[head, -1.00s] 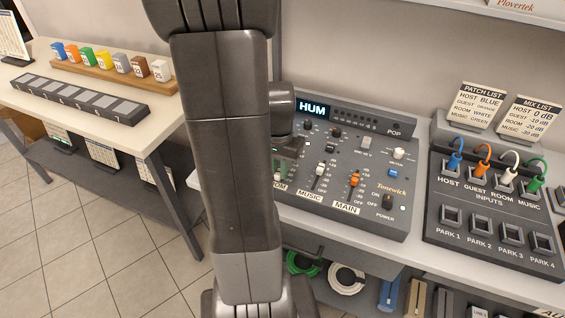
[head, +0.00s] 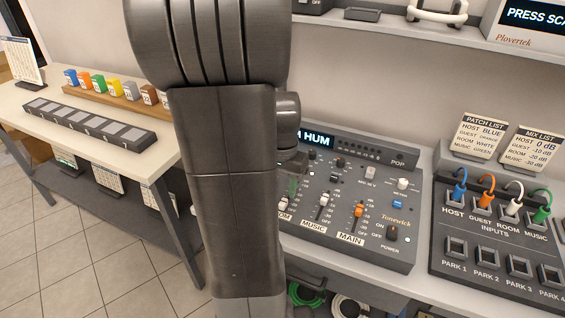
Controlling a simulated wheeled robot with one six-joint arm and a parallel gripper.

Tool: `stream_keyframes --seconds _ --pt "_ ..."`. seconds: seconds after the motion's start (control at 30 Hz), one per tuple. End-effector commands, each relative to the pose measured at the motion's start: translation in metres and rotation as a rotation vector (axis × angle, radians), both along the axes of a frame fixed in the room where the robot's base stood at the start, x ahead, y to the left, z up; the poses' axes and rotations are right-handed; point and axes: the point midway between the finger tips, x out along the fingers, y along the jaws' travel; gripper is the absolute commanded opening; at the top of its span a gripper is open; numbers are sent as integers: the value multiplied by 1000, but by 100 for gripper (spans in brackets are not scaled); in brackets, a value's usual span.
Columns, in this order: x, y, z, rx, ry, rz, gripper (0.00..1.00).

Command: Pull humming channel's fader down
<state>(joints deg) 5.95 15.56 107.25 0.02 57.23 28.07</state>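A grey mixer (head: 330,256) lies on the table, partly hidden behind my arm. Its display (head: 318,138) ends in "HUM"; the text before that is cut off by my arm. The white MUSIC fader (head: 324,200) and the orange MAIN fader (head: 359,211) stand part-way up their slots. A ROOM fader (head: 284,205) shows beside my arm; channels further left are hidden.
Right of the mixer is a patch panel (head: 446,262) with blue, orange, white and green plugs. Patch list (head: 479,138) and mix list (head: 533,150) cards stand behind it. A shelf (head: 480,40) hangs above. A side table (head: 148,160) stands left.

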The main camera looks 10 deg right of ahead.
Motion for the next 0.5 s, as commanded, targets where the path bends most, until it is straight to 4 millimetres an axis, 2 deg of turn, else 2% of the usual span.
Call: stream_keyframes --seconds 0.03,0.2,0.33,0.5 --pt "1 0 15 -1 -7 0 38" --pt "1 0 52 0 -5 0 38" --pt "1 0 72 0 -4 0 38" --pt "0 0 84 1 1 0 38"
